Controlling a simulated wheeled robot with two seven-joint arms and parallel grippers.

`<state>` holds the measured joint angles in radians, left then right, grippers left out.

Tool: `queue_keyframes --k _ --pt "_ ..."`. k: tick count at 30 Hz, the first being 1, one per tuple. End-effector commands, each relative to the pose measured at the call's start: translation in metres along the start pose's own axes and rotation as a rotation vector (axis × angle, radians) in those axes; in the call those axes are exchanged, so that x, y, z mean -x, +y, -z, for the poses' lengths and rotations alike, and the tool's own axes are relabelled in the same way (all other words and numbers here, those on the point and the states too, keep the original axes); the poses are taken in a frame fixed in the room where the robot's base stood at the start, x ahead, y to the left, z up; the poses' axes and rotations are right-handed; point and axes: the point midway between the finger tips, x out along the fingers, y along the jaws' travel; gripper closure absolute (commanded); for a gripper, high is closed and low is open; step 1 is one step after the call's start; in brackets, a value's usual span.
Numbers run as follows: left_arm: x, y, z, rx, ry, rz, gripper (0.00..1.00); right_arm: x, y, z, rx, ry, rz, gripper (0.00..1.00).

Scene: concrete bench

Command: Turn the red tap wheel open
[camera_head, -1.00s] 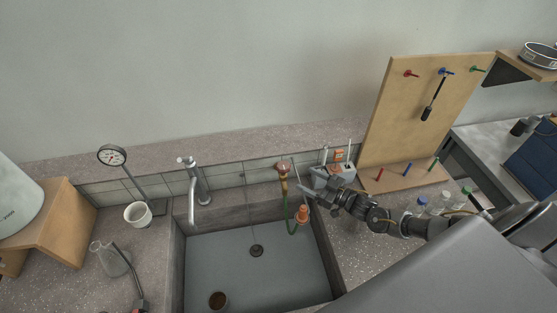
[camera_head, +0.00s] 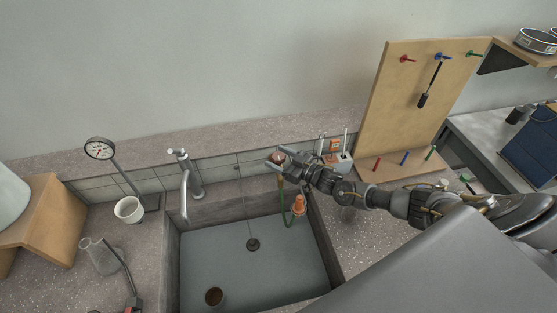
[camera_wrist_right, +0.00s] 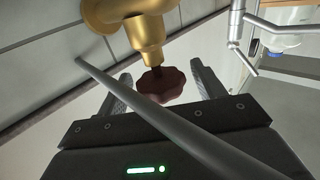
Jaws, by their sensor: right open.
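The red tap wheel (camera_wrist_right: 162,85) sits on a brass tap body (camera_wrist_right: 146,36) in the right wrist view, between the two finger tips of my right gripper (camera_wrist_right: 158,90). The fingers are apart on either side of the wheel, and I cannot tell whether either touches it. In the head view my right gripper (camera_head: 279,160) is at the tap at the back right of the sink, and the wheel (camera_head: 277,157) is partly hidden by the fingers. A green hose (camera_head: 284,208) hangs below the tap with an orange fitting (camera_head: 299,204). My left gripper is out of view.
A grey rod crosses the wrist view close to the fingers.

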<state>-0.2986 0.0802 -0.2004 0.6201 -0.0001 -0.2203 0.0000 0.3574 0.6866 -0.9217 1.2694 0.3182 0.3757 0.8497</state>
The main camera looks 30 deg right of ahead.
Motion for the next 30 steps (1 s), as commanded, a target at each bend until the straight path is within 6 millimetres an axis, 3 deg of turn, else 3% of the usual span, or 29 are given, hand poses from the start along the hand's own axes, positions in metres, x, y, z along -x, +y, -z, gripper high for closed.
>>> queue_keyframes --k 9,19,26,30 --pt "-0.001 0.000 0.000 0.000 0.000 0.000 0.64 -0.003 -0.001 0.000 0.000 -0.001 0.000 0.32" --pt "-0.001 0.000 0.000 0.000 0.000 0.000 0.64 -0.003 0.000 0.000 0.000 0.000 0.000 0.74" --pt "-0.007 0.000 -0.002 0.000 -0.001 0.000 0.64 -0.003 0.001 -0.002 0.002 0.002 0.023 0.75" --pt "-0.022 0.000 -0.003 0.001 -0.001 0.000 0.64 -0.003 0.001 -0.004 0.003 0.003 0.082 0.75"
